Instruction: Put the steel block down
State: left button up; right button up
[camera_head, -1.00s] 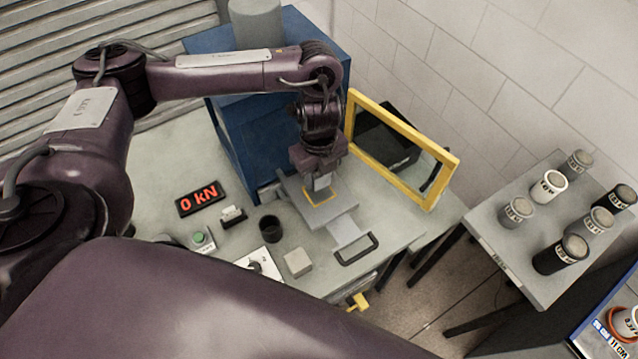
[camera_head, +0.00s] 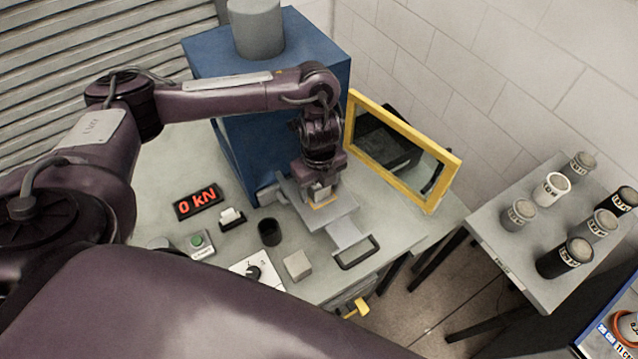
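My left gripper (camera_head: 319,184) points down over the grey sliding plate (camera_head: 340,214) at the foot of the blue press. A small grey steel block (camera_head: 320,192) shows between its fingers, and the gripper appears shut on it. The block is at or just above the yellow square outline (camera_head: 322,205) on the plate; I cannot tell whether it touches. The fingers partly hide the block. My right gripper is out of view.
The blue press (camera_head: 225,75) stands behind. A yellow-framed guard (camera_head: 405,180) is open at right. A pale cube (camera_head: 298,264), a black cup (camera_head: 269,232) and a "0 kN" display (camera_head: 198,202) sit on the bench. A side table (camera_head: 500,240) holds several cylinders.

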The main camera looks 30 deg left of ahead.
pick_arm(q)
jog(key=shift+r, duration=0.4)
notch_tip(320, 180, up, 12)
jog(key=p, duration=0.2)
jog(key=shift+f+p, duration=0.25)
jog(key=shift+p, duration=0.15)
dwell(0.3)
